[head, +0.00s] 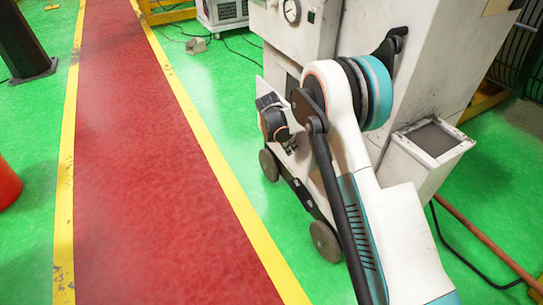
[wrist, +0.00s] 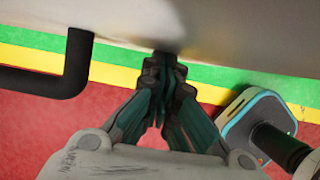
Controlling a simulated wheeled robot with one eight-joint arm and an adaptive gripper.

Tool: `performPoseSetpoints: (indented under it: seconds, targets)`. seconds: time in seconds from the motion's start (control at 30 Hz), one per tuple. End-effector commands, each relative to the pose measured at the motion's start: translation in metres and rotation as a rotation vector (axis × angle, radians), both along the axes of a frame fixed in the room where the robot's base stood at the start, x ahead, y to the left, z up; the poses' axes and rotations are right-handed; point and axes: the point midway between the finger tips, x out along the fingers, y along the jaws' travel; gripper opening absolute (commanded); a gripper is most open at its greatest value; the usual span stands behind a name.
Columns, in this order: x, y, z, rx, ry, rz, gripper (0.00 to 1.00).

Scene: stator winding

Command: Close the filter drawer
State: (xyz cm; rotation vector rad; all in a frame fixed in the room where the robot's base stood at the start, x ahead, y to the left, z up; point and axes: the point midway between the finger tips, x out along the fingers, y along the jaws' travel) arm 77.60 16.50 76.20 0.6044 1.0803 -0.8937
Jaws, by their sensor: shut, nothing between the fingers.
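My gripper shows in the wrist view (wrist: 165,62), with its dark fingers together and nothing between them. The fingertips are at a pale, smooth panel (wrist: 150,22) along the top of that view, touching it or very close. A black bent bar handle (wrist: 78,62) stands out from that panel to the left of the fingers. I cannot tell for sure whether this panel is the filter drawer's front. In the head view the large off-white machine (head: 440,70) stands at the right, and my arm covers part of its near side. The gripper's fingers are hidden there.
A pale open-topped box (head: 405,142) with a dark inside juts from the machine's right side. A reddish pipe (head: 490,240) and a black cable lie on the green floor at lower right. The red walkway (head: 140,150) with yellow edges is clear on the left.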

Motion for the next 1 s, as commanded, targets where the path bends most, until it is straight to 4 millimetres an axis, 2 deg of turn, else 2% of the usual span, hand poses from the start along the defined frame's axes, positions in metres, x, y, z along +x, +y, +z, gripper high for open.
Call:
performPoseSetpoints:
  seconds: [0.03,0.2,0.4,0.63,1.0]
  targets:
    - [0.007,-0.013,0.0,-0.001,-0.001,-0.005,0.0]
    - [0.026,-0.043,0.0,0.0,0.0,-0.003,0.0]
    - [0.04,-0.065,0.0,0.0,0.0,-0.001,0.0]
    - [0.047,-0.076,0.0,0.0,0.0,-0.001,0.0]
    - [0.048,-0.077,0.0,0.0,0.0,0.0,0.0]
